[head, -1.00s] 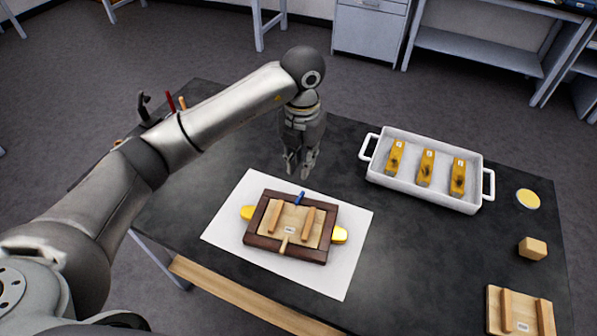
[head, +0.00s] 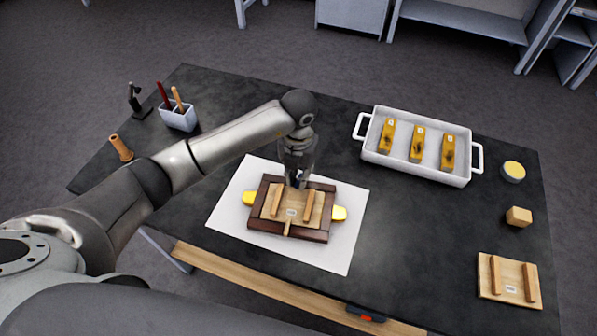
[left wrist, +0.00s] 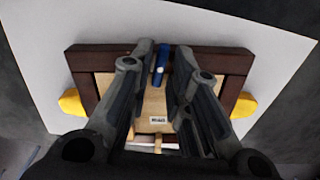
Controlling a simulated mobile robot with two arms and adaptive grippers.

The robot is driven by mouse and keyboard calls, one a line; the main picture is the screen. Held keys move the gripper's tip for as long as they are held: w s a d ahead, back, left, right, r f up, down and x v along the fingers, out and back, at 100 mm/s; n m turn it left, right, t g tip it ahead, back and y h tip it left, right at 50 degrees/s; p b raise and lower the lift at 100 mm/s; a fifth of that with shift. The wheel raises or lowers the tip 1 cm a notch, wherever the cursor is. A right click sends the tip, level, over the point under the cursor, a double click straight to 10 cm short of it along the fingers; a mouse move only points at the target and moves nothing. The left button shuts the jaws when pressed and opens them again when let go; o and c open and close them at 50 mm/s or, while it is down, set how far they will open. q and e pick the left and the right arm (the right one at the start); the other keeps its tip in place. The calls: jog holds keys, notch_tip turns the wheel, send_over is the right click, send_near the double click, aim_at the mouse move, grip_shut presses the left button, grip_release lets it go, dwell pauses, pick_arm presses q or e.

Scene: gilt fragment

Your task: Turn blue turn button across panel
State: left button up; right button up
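The blue turn button (left wrist: 161,62) sits on the dark brown frame (left wrist: 100,62) at its far side. In the left wrist view it points roughly across the rail, slightly tilted, with its near end at the panel's edge. The light wood panel (head: 290,202), with two wooden bars and a label, lies inside the frame. A wooden turn button (head: 287,229) is on the near rail. My left gripper (head: 297,181) is over the far rail, its fingers apart on either side of the blue button, with gaps visible. It largely hides the button in the head view. My right gripper is out of view.
Yellow ends (head: 339,213) stick out from both sides of the frame, which lies on a white sheet (head: 228,212). A white tray (head: 415,171) with yellow pieces, a round tub (head: 513,171), a wooden block (head: 518,217) and another panel (head: 511,281) stand to the right.

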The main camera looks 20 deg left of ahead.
pick_arm(q)
jog(key=shift+f, duration=0.15)
grip_shut()
jog(key=shift+f+n+b, duration=0.1)
jog(key=shift+n+b, duration=0.25)
jog(key=shift+n, duration=0.65)
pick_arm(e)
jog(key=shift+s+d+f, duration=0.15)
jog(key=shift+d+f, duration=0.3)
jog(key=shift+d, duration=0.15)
pick_arm(q)
grip_release()
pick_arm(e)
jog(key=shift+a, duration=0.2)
